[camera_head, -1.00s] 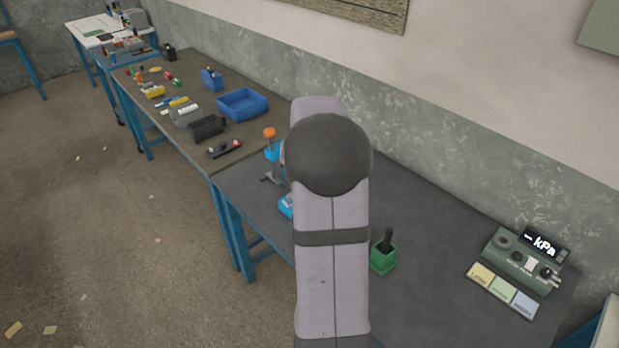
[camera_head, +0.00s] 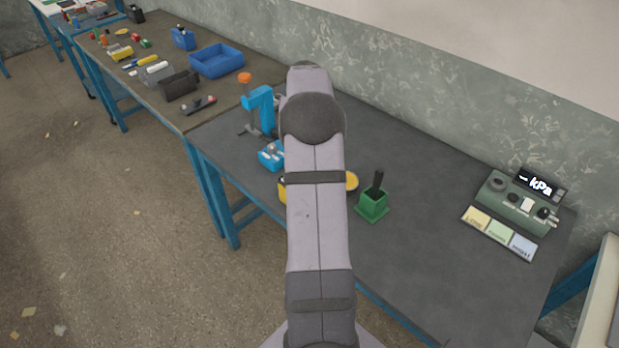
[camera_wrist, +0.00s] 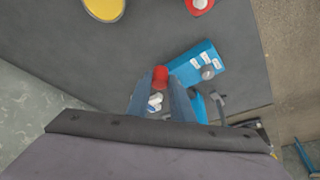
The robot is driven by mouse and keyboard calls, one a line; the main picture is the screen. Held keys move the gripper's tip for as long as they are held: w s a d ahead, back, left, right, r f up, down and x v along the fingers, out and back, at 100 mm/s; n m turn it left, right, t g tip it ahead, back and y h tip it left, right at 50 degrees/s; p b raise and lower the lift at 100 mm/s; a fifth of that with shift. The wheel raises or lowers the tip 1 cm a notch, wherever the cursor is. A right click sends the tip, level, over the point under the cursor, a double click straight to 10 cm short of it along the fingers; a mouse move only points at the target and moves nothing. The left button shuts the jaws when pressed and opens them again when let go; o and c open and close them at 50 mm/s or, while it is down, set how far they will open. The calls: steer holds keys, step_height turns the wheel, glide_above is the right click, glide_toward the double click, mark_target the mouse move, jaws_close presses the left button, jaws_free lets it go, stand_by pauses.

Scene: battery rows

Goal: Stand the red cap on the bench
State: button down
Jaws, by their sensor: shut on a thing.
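The red cap (camera_wrist: 160,74) shows in the wrist view as a small red piece at the fingertips. My gripper (camera_wrist: 161,86) is shut on it, one finger on each side. The dark bench top (camera_wrist: 130,45) lies beyond the fingers; I cannot tell how far the cap is above it. In the head view the bench (camera_head: 430,210) is visible, but my own arm hides the gripper and cap.
A blue holder (camera_wrist: 195,62) with white labels lies close to the fingers. A yellow round thing (camera_wrist: 104,8) and a red round thing (camera_wrist: 200,5) sit beyond.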

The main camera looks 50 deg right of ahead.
steer(key=shift+w+d+f+b, duration=0.1)
steer(key=shift+d+f+b, duration=0.2)
steer(key=shift+d+f, duration=0.25)
steer(key=shift+w+d+f+b, duration=0.1)
steer(key=shift+d+f+b, duration=0.2)
steer(key=shift+f, duration=0.45)
steer(key=shift+f+p, duration=1.35)
steer(key=shift+f, duration=3.65)
steer(key=shift+f, duration=0.1)
steer(key=shift+f, duration=0.1)
steer(key=c, duration=1.6)
jaws_free()
steer(key=shift+o, duration=0.2)
